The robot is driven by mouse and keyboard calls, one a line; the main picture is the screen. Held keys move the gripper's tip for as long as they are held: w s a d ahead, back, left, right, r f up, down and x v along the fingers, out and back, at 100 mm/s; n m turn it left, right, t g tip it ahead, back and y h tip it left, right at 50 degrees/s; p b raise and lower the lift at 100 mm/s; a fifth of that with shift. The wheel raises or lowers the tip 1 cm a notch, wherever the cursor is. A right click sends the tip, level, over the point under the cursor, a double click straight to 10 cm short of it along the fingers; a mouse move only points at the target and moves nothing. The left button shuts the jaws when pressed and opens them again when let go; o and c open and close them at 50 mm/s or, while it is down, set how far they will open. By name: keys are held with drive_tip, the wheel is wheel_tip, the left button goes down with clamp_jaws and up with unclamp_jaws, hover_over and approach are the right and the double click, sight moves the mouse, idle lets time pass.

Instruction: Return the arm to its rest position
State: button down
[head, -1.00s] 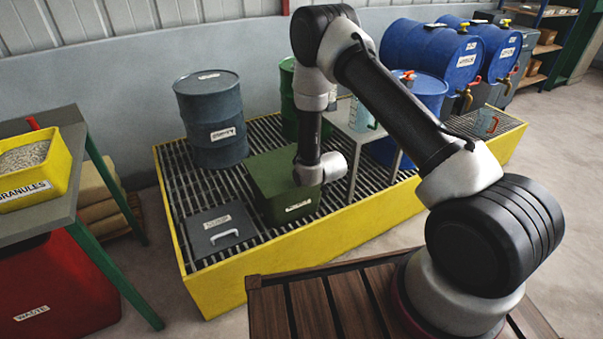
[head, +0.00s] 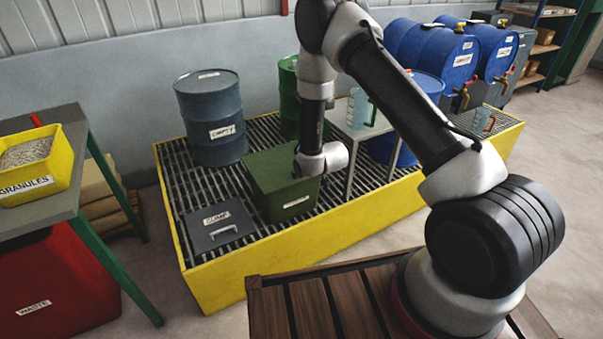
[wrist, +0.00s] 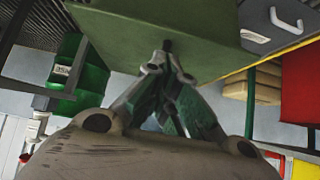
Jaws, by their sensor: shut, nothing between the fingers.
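My arm (head: 400,95) reaches out from its base over the yellow-rimmed grating, with its elbow raised high and the wrist hanging down. The wrist end is in front of and above the green box (head: 284,182) on the grating. My gripper (wrist: 168,62) shows in the wrist view with its fingertips together and nothing between them. The green box (wrist: 150,25) fills the top middle of that view, close to the fingertips; I cannot tell whether they touch it. In the head view the fingers are mostly hidden by the wrist.
A dark drum (head: 210,120) and a green drum (head: 288,95) stand behind the box. A grey table (head: 346,130) with a jug (head: 358,108) is right of the wrist. The sump lid (head: 220,226) lies left. Blue drums (head: 425,50) lie at the back right.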

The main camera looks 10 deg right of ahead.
drive_tip(key=s+d+f+g+h, duration=0.1)
drive_tip(key=s+d+f+g, duration=0.25)
drive_tip(key=s, duration=0.65)
drive_tip(key=s+d+f+g+h, duration=0.1)
drive_tip(key=s+d+f+g, duration=0.25)
drive_tip(key=s, duration=0.65)
drive_tip(key=s+d+r+m+t, duration=0.1)
drive_tip(key=s+d+r, duration=0.3)
drive_tip(key=r, duration=1.2)
drive_tip(key=s+d+r+m, duration=0.1)
drive_tip(key=s+d+r, duration=0.3)
drive_tip(key=s+r, duration=0.5)
drive_tip(key=s+d+r+m+t, duration=0.1)
drive_tip(key=s+d+r, duration=0.3)
drive_tip(key=r, duration=2.1)
drive_tip(key=s, duration=0.3)
drive_tip(key=shift+s+t+h, duration=0.3)
drive_tip(key=shift+s, duration=0.05)
drive_tip(key=shift+r, duration=0.1)
